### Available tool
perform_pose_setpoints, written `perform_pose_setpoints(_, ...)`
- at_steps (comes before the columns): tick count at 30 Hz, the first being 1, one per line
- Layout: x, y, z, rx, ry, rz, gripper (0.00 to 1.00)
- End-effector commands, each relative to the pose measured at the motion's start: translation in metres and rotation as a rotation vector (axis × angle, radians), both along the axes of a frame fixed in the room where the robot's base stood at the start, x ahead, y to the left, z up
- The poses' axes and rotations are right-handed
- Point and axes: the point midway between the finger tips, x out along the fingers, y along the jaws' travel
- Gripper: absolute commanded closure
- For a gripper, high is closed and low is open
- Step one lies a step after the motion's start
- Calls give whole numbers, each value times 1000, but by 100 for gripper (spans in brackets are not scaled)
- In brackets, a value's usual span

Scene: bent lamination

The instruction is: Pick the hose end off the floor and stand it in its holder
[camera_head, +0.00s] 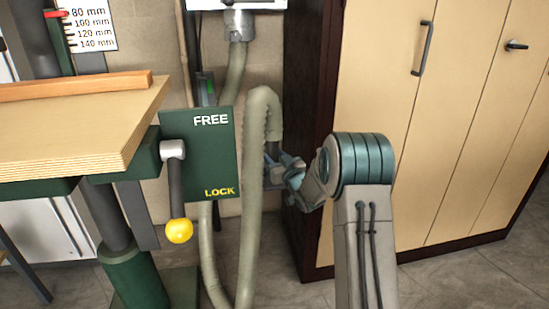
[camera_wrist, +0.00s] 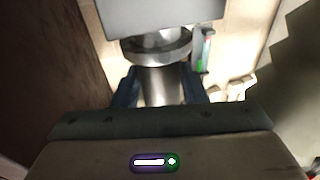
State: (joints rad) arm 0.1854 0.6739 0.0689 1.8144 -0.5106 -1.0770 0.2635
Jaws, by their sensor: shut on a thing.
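The pale ribbed hose (camera_head: 252,190) rises from the floor, arches over and comes down at my gripper (camera_head: 276,168), in front of the dark cabinet side. My gripper is shut on the hose end, whose smooth grey cuff (camera_wrist: 160,88) shows between the two fingers in the wrist view (camera_wrist: 162,95). The hose end is held well above the floor. A round metal collar (camera_wrist: 157,46) and a grey block lie just beyond the cuff; I cannot tell whether they touch it. The holder cannot be made out clearly in either view.
A green plate marked FREE and LOCK (camera_head: 215,150), with a yellow-knobbed lever (camera_head: 179,230), stands left of the hose. A wooden table (camera_head: 70,125) is further left. A tall cabinet (camera_head: 385,130) stands at the right. A metal hose fitting (camera_head: 238,27) is on the wall above.

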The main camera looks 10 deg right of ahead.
Motion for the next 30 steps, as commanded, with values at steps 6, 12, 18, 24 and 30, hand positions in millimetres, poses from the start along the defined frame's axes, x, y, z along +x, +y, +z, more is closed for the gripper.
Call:
perform_pose_setpoints(6,0,0,1,1,-2,0,80)
perform_pose_setpoints(12,0,0,-6,0,-1,0,80)
perform_pose_setpoints(18,0,0,-15,1,-2,0,80)
perform_pose_setpoints(24,0,0,-20,0,-1,0,56)
perform_pose_setpoints(30,0,0,-20,0,0,0,36)
